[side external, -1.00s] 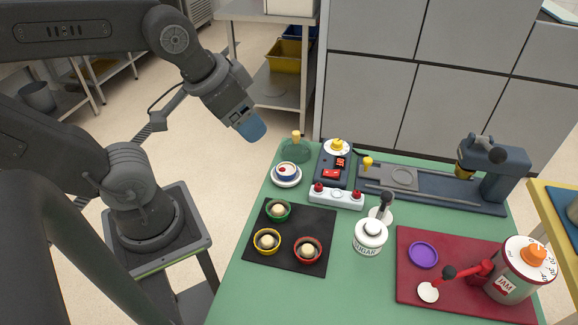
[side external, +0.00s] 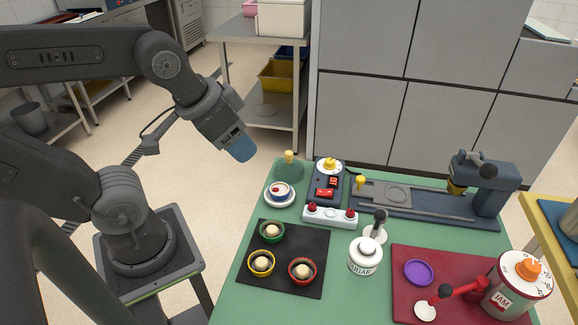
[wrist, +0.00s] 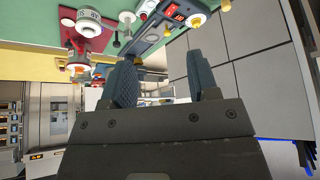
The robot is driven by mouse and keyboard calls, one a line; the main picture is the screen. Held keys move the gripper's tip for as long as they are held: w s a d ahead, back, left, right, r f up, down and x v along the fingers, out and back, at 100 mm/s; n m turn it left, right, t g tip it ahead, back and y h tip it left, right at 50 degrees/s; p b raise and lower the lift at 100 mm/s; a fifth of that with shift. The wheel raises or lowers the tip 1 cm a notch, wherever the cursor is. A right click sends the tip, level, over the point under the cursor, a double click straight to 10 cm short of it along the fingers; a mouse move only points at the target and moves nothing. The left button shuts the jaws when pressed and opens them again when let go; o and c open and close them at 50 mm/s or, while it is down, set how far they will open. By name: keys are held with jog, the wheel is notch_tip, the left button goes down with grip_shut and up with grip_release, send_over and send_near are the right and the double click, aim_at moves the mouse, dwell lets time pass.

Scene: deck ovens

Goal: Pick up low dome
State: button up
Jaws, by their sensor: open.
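The low dome appears to be the see-through green dome (side external: 288,170) with a yellow knob on top. It stands at the far left corner of the green table in the side view. My gripper (side external: 241,150) hangs in the air to the left of the dome, past the table edge, apart from everything. In the wrist view my gripper (wrist: 163,85) shows two blue ribbed fingers spread apart with nothing between them.
A white dish (side external: 280,194) is just in front of the dome, and a dark control box (side external: 326,180) is right of it. A black mat (side external: 287,277) with several bowls, a sugar jar (side external: 365,256) and a red board (side external: 440,308) lie nearer.

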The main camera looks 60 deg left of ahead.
jog(key=n+g, duration=0.6)
jog(key=n, duration=1.2)
send_over(289, 152)
notch_tip(289, 152, down, 9)
jog(key=f, duration=0.8)
jog(key=shift+s+d, duration=0.1)
jog(key=shift+s, duration=0.15)
jog(key=shift+w+f, duration=0.2)
jog(key=shift+f, duration=2.65)
jog(key=shift+c, duration=0.4)
